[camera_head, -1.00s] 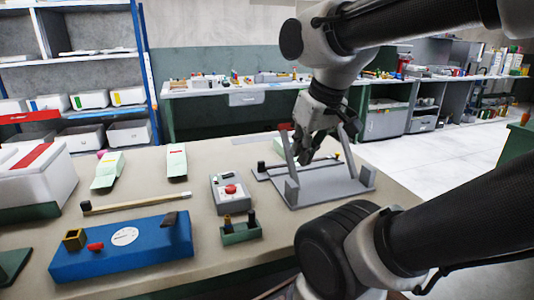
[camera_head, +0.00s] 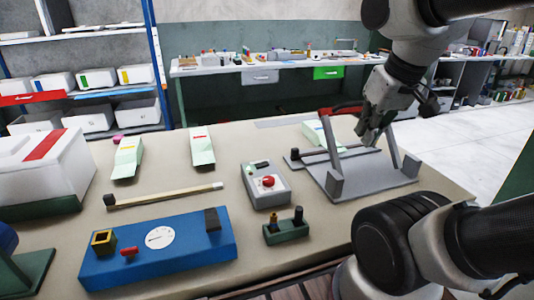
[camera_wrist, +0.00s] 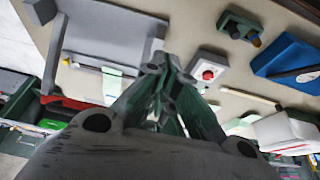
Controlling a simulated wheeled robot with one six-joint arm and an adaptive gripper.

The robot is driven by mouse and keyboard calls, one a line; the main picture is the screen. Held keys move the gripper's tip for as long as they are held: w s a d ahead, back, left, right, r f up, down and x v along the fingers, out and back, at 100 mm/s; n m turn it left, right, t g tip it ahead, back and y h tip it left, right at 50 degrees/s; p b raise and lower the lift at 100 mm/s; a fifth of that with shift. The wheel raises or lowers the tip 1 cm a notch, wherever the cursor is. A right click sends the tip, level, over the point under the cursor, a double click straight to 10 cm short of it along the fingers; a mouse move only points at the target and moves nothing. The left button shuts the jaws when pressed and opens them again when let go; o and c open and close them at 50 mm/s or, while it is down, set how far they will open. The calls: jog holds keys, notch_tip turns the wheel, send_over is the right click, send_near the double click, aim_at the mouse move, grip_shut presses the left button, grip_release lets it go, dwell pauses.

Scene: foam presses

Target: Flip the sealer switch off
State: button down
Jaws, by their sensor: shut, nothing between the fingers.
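No thing carries a readable sealer label. A blue box (camera_head: 190,255) at the front left has a white dial (camera_head: 160,237), a small red knob (camera_head: 129,252), a brass-coloured square block (camera_head: 103,242) and a black lever-like piece (camera_head: 212,220) on top. A grey box (camera_head: 264,187) with a red round button (camera_head: 268,181) stands right of it. My gripper (camera_head: 366,132) is shut and empty, above the grey frame (camera_head: 392,183) at the table's right. In the wrist view my fingertips (camera_wrist: 166,66) are together, apart from the grey box (camera_wrist: 208,65).
A wooden stick (camera_head: 165,195) lies behind the blue box. Pale green wedges (camera_head: 202,148) stand farther back, and a white bin (camera_head: 45,175) at the left. The tabletop (camera_head: 232,203) between them is clear.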

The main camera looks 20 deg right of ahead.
jog(key=w+a+r+g, duration=0.2)
jog(key=w+a, duration=0.1)
jog(key=w, duration=0.5)
jog(key=g+h, duration=0.2)
send_over(267, 162)
jog(key=a, duration=0.2)
jog(key=f, duration=0.4)
jog(key=shift+w+a+f, duration=0.1)
jog(key=shift+w, duration=0.1)
jog(key=f, duration=0.4)
jog(key=d+f, duration=0.1)
jog(key=f, duration=0.4)
jog(key=d+f, duration=0.1)
jog(key=f, duration=0.4)
jog(key=shift+d+f, duration=0.15)
jog(key=shift+f, duration=0.15)
